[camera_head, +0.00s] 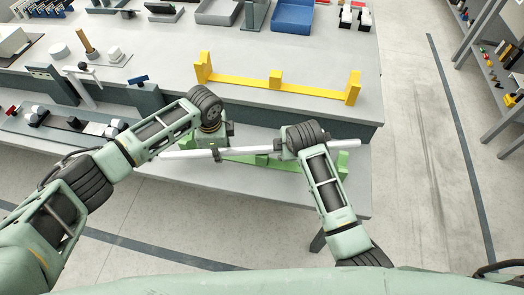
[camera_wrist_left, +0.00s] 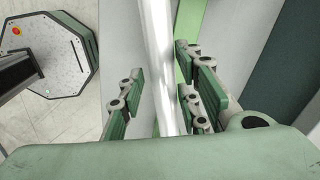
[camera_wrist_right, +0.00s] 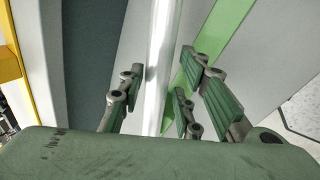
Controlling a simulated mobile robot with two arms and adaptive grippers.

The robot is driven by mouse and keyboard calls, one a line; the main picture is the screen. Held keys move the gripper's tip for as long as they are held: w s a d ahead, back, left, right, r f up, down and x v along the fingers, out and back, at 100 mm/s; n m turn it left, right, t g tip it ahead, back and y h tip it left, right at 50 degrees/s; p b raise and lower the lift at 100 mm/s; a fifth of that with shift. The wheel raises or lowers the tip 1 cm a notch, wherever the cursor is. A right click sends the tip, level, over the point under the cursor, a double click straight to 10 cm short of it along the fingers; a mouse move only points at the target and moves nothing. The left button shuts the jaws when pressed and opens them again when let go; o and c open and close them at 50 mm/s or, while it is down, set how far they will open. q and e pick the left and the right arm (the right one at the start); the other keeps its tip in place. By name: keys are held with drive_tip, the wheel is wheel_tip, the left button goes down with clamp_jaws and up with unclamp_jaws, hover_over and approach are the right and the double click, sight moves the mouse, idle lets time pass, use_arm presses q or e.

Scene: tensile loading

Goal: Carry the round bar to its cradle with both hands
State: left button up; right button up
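The round bar (camera_head: 187,154) is a long pale metal rod lying along the front of the bench, at a green stand (camera_head: 243,159). A yellow stand (camera_head: 290,86) with raised ends sits further back; I cannot tell by name which is the cradle. My left gripper (camera_head: 217,154) is at the bar's left part, my right gripper (camera_head: 280,146) at its right part. In the left wrist view the bar (camera_wrist_left: 160,40) runs between spread fingers. In the right wrist view the bar (camera_wrist_right: 157,60) also runs between spread fingers, with gaps beside it.
A blue tray (camera_head: 293,16) and grey trays stand at the back of the bench. Fixtures and tools crowd its left side. The bench top around the yellow stand is clear. A shelf with small parts (camera_head: 500,75) stands across the aisle at right.

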use_arm(q)
drive_tip(key=shift+o, duration=0.6)
drive_tip(key=shift+s+r, duration=0.1)
use_arm(e)
drive_tip(key=shift+o, duration=0.6)
use_arm(q)
drive_tip(key=shift+d, duration=0.1)
use_arm(e)
drive_tip(key=shift+s+r, duration=0.1)
drive_tip(key=shift+r, duration=0.25)
use_arm(q)
wheel_tip(320, 180, up, 12)
drive_tip(key=s, duration=0.1)
use_arm(e)
drive_tip(key=v, duration=1.1)
use_arm(q)
drive_tip(key=shift+s, duration=0.1)
use_arm(e)
drive_tip(key=shift+s+r, duration=0.1)
